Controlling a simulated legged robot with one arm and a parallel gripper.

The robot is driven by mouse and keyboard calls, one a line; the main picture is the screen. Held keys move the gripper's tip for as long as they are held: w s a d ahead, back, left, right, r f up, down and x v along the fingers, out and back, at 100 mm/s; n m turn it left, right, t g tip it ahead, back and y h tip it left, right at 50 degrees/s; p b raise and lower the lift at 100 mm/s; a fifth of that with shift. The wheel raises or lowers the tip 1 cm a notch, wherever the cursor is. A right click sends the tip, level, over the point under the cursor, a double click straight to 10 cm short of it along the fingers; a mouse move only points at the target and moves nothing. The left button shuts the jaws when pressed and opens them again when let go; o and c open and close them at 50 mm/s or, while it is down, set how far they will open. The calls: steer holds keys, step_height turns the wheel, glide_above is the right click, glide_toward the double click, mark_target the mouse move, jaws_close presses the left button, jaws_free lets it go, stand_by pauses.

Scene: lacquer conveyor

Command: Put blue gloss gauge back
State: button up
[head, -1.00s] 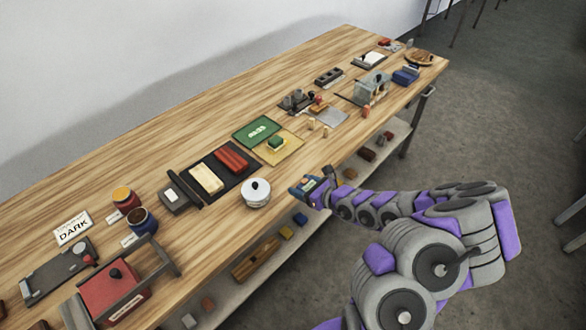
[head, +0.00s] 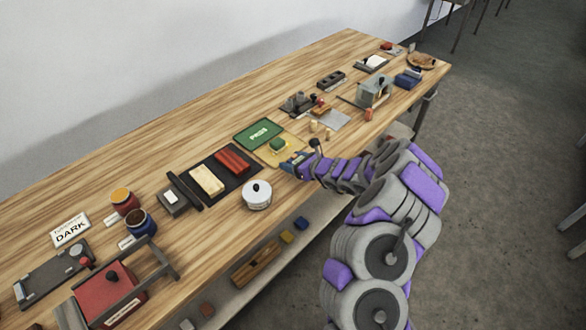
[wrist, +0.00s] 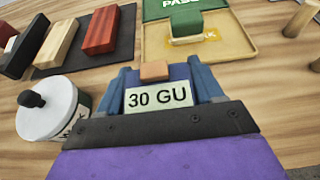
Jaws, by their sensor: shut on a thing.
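My gripper (head: 292,166) is shut on the blue gloss gauge and holds it over the table's front edge, close to the near corner of the yellow tray. In the wrist view the gauge (wrist: 158,97) sits between the blue fingers (wrist: 163,80) with a pale label reading "30 GU" and a small tan block at its far end. Its lower part is hidden by the gripper. The yellow tray (wrist: 232,45) lies just beyond, with a green block (wrist: 187,24) on it and a green PASS plate (wrist: 163,8) behind.
A white lidded pot (head: 257,196) stands to the left of my gripper; it also shows in the wrist view (wrist: 45,115). A black board (head: 240,184) carries red and cream blocks. Small wooden pegs (head: 314,126) stand to the right. Bare wood lies along the back.

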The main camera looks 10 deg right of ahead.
steer(key=shift+w+a, duration=0.1)
steer(key=shift+w, duration=0.2)
step_height(320, 180, down, 4)
steer(key=shift+r+b, duration=0.1)
steer(key=shift+b, duration=0.65)
steer(key=shift+s+r, duration=0.1)
steer(key=o, duration=1.4)
